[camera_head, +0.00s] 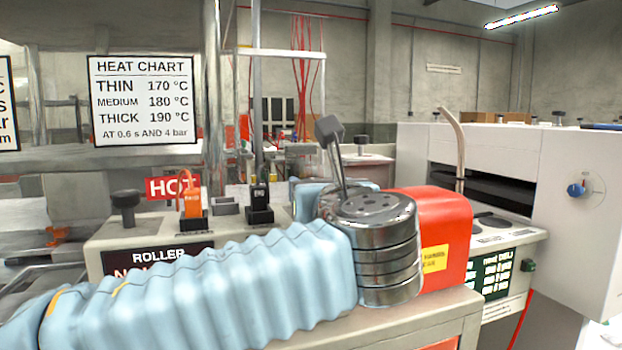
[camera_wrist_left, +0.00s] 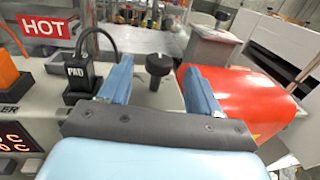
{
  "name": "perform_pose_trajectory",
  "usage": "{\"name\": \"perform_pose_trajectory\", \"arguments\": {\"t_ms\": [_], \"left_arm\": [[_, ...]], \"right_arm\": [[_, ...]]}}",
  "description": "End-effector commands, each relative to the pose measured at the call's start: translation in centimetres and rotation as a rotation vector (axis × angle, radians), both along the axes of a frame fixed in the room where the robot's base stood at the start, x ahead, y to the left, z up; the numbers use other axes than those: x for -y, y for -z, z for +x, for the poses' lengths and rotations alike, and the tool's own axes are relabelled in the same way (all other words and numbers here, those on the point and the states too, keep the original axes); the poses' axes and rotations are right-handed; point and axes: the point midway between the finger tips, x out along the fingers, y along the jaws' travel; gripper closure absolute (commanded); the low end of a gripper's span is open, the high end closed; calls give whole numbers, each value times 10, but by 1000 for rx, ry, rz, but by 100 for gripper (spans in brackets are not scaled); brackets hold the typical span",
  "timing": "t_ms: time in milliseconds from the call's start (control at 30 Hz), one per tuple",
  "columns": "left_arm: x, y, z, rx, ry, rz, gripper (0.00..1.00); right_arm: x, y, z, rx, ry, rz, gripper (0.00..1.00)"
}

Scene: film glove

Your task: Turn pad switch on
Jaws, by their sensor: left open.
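A black block labelled PAD (camera_wrist_left: 80,78), with a black cable from its top, stands on the machine's pale top. It also shows in the head view (camera_head: 260,203), right of a similar orange block (camera_head: 193,203). Whether the block is a plug or the switch, and its on/off state, I cannot tell. My left gripper (camera_wrist_left: 158,67) is open with nothing held, its two blue fingers spread. A black round knob (camera_wrist_left: 158,66) appears between the fingers. The PAD block is left of the left finger in the wrist view. In the head view my wrist hides most of the gripper.
A red rounded housing (camera_head: 440,225) lies close right of my wrist. A red HOT sign (camera_head: 172,188) and another black knob (camera_head: 125,203) stand at the left. A white machine with a blue dial (camera_head: 577,189) is at the right.

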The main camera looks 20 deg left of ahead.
Motion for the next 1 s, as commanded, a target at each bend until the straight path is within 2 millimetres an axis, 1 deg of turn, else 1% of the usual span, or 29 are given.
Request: {"name": "perform_pose_trajectory", "arguments": {"t_ms": [33,100,200,300,467,700,733,767,1000], "left_arm": [[-6,-1,11,-1,-4,0,37],[-13,-1,24,-1,-3,0,37],[-20,-1,40,-1,-2,0,37],[-26,-1,52,-1,-1,0,37],[-30,0,61,0,1,0,37],[-30,0,61,0,1,0,37],[-30,0,61,0,1,0,38],[-30,0,61,0,1,0,43],[-30,0,61,0,1,0,80]], "right_arm": [[0,-2,0,0,0,0,57],[0,-4,0,0,0,0,57],[0,-5,0,1,-1,1,57],[0,-6,0,0,-1,1,57],[0,-7,0,0,-1,1,57],[0,-7,0,0,-1,1,57],[0,-7,0,0,-1,1,57],[0,-7,0,0,-1,1,57],[0,-7,0,0,-1,1,57]]}}
